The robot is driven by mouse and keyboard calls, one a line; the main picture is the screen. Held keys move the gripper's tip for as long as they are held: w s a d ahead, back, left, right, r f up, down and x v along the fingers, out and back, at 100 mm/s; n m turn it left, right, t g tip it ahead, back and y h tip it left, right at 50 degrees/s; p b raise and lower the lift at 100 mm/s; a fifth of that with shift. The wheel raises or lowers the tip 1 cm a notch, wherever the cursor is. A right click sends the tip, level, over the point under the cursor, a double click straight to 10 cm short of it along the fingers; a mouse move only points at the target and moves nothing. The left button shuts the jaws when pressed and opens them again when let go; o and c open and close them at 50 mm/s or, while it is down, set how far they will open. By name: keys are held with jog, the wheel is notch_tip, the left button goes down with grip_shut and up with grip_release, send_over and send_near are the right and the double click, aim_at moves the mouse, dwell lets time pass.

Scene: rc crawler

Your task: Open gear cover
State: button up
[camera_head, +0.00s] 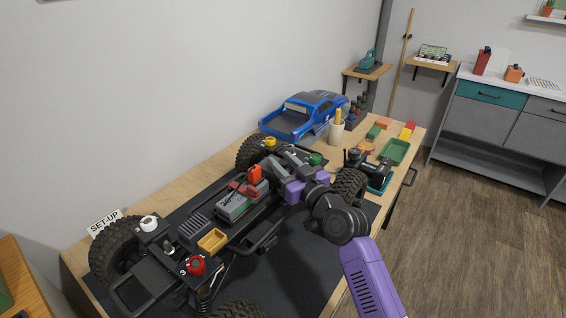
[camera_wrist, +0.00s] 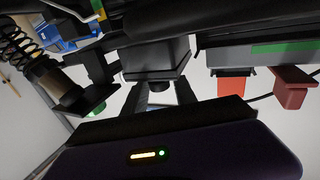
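The RC crawler chassis (camera_head: 225,235) lies on a black mat on the workbench. My arm reaches in from the lower right, and my gripper (camera_head: 282,163) is over the chassis middle, beside the grey box with the red connector. In the wrist view, a dark boxy part (camera_wrist: 157,58), which looks like the gear cover, is straight ahead of my gripper (camera_wrist: 162,90). The two dark fingers are apart, with a small piece of the part showing between their tips. I cannot tell if they touch it. In the head view, my gripper and wrist hide most of this part.
A blue truck body (camera_head: 302,117) stands behind the chassis. A cup with a yellow tool (camera_head: 337,130) and a green tray (camera_head: 396,151) are at the back right. A spring shock (camera_wrist: 22,48) is close at the left in the wrist view.

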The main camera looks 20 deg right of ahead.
grip_shut()
dwell(1.2)
